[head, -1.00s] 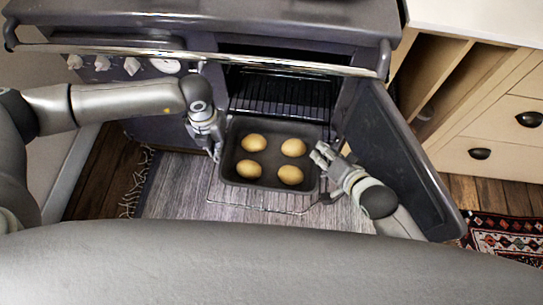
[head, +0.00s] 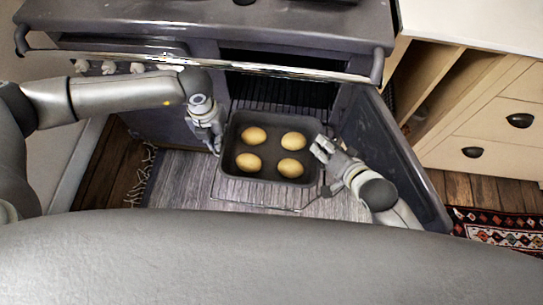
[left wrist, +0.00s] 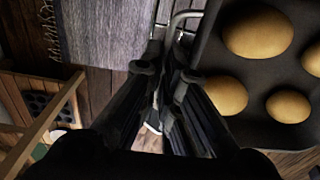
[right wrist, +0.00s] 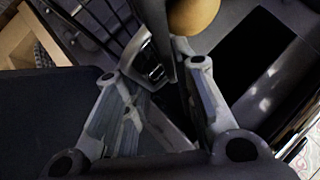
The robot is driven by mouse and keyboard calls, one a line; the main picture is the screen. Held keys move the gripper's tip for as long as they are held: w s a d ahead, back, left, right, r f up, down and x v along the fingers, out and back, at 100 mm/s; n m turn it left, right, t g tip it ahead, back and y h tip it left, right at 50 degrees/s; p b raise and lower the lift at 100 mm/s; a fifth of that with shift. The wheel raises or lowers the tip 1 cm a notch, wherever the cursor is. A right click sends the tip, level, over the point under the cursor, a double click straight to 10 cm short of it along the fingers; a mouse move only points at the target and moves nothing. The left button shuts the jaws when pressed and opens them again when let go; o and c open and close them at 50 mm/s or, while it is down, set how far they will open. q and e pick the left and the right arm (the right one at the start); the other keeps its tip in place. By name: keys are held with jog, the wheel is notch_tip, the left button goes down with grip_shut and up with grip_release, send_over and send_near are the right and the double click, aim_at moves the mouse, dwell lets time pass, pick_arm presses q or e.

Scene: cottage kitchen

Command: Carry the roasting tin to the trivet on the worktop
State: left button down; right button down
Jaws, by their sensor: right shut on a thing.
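The roasting tin (head: 272,179) is dark grey and rectangular, with several round yellow-brown potatoes (head: 291,140) in it. It is level in front of the open oven, above the pulled-out wire rack (head: 262,208). My left gripper (head: 217,147) is at its left side; in the left wrist view its fingers (left wrist: 166,65) are close together at the tin's wire handle (left wrist: 180,18). My right gripper (head: 320,150) is shut on the tin's right side; in the right wrist view its fingers (right wrist: 160,90) partly hide the grip. The trivet is not in view.
The oven door (head: 400,165) stands open close to my right arm. The oven rail (head: 220,60) crosses behind the tin. A pale worktop (head: 480,22) over drawers is at the upper right. A grey rug (head: 180,180) lies below, and a patterned rug (head: 495,225) at the right.

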pick_arm(q)
jog(key=shift+w+a+r, duration=0.1)
jog(key=shift+w+a, duration=0.05)
jog(key=shift+a, duration=0.2)
pick_arm(e)
jog(key=shift+w+d, duration=0.1)
jog(key=shift+d, duration=0.2)
